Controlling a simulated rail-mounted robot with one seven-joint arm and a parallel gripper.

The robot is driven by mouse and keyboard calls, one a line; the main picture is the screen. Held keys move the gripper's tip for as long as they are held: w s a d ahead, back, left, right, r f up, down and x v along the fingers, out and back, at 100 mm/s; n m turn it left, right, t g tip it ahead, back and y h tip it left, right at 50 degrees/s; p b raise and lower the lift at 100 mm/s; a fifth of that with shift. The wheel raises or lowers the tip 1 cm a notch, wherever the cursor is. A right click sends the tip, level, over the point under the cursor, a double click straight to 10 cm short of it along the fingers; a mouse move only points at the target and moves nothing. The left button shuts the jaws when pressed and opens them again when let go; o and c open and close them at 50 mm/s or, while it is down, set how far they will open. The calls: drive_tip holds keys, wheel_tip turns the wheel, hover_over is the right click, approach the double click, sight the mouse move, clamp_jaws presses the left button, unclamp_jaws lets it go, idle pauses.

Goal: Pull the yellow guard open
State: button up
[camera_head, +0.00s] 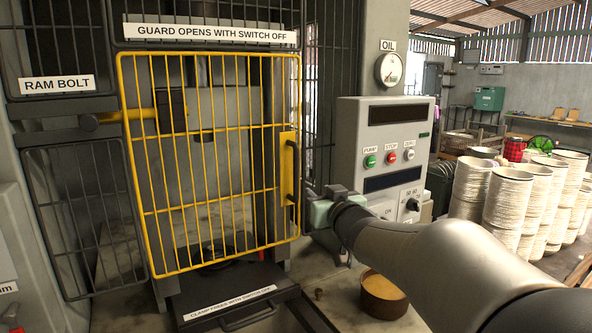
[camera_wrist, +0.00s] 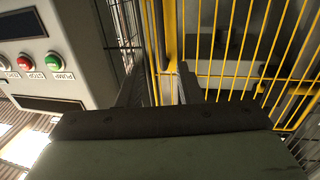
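The yellow guard (camera_head: 210,160) is a barred frame that stands closed across the press opening in the head view. Its yellow plate (camera_head: 286,170) on the right edge carries a dark upright handle (camera_head: 294,172). My gripper (camera_head: 306,196) is just right of the handle's lower part. In the wrist view my gripper (camera_wrist: 166,78) has its two dark fingers apart, pointing at the guard's yellow edge post (camera_wrist: 168,35). The guard's bars (camera_wrist: 250,55) fill the right side there. I cannot make out the handle between the fingers, and contact is unclear.
A grey control box (camera_head: 385,150) with pump and stop buttons stands right of the guard; it is at left in the wrist view (camera_wrist: 50,50). A brown bowl (camera_head: 383,295) is below my arm. A dark tray (camera_head: 235,300) juts out under the guard. White stacks (camera_head: 500,195) stand at right.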

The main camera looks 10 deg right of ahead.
sight(297, 174)
drive_tip(key=w+a+p, duration=0.1)
drive_tip(key=w, duration=0.4)
drive_tip(key=w+p, duration=0.1)
drive_tip(key=w, duration=0.5)
drive_tip(key=w+a+p, duration=0.1)
drive_tip(key=w, duration=0.4)
drive_tip(key=shift+w+a+f, duration=0.1)
drive_tip(key=shift+w+a, duration=0.05)
drive_tip(key=shift+a, duration=0.2)
clamp_jaws()
